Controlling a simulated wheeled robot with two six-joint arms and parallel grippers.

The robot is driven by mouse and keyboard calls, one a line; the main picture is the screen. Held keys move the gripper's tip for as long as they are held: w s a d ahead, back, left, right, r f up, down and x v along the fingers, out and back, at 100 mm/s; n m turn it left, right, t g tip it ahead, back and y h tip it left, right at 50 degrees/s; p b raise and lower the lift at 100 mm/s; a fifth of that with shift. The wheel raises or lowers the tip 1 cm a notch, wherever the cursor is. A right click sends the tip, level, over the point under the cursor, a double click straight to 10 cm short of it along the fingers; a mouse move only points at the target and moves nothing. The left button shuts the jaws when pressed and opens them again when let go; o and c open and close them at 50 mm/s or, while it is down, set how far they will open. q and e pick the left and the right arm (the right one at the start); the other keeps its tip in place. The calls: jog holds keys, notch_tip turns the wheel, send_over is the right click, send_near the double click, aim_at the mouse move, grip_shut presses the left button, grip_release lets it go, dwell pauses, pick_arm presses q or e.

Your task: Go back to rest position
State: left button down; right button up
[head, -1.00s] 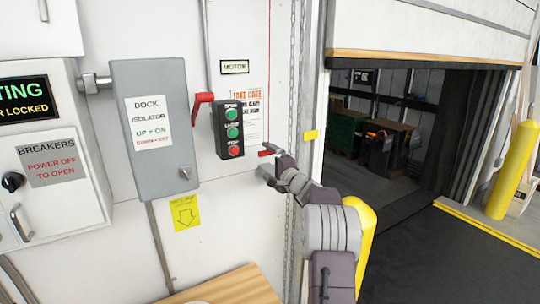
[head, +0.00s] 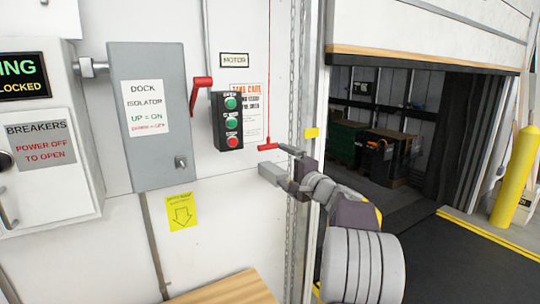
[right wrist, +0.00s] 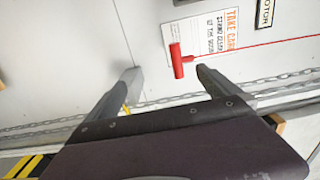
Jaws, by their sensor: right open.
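My right gripper (head: 272,158) is open and empty in front of the wall, left of the doorway. Its two fingers (right wrist: 168,74) stand wide apart in the right wrist view. A red T-shaped pull handle (head: 268,147) hangs on a thin red cord close to the fingertips. In the right wrist view the red handle (right wrist: 177,60) shows just past the tips, with nothing gripped. My left gripper is not in view.
A push-button box (head: 228,122), a red lever (head: 202,92) and a grey isolator box (head: 150,165) are on the wall. A chain (head: 293,215) hangs beside the door frame. The dock door (head: 430,38) is partly raised. A yellow post (head: 515,178) stands at right.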

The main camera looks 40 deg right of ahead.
jog(key=shift+s, duration=0.15)
dwell(0.3)
jog(key=s+a+f+n+g+y+p, duration=0.2)
jog(key=a+f+n+g+y, duration=0.5)
jog(key=a+f, duration=1.2)
jog(key=s+a+f+n+g+h, duration=0.1)
jog(key=s+a+f+n+g, duration=0.2)
jog(key=s, duration=0.4)
jog(key=s+a+f+n+g+h, duration=0.2)
jog(key=s+a+f+n+g, duration=0.1)
jog(key=s+a+f+n, duration=0.1)
jog(key=s+a+f+n+g+h+p, duration=0.1)
jog(key=s+a+f+n+g+h, duration=0.1)
jog(key=s+f, duration=0.5)
jog(key=s+a+n+g, duration=0.1)
jog(key=s+a+n, duration=0.1)
jog(key=s+n, duration=0.1)
jog(key=shift+s+a+f+g, duration=0.2)
jog(key=shift+s+f+g, duration=0.1)
jog(key=shift+s+g, duration=0.15)
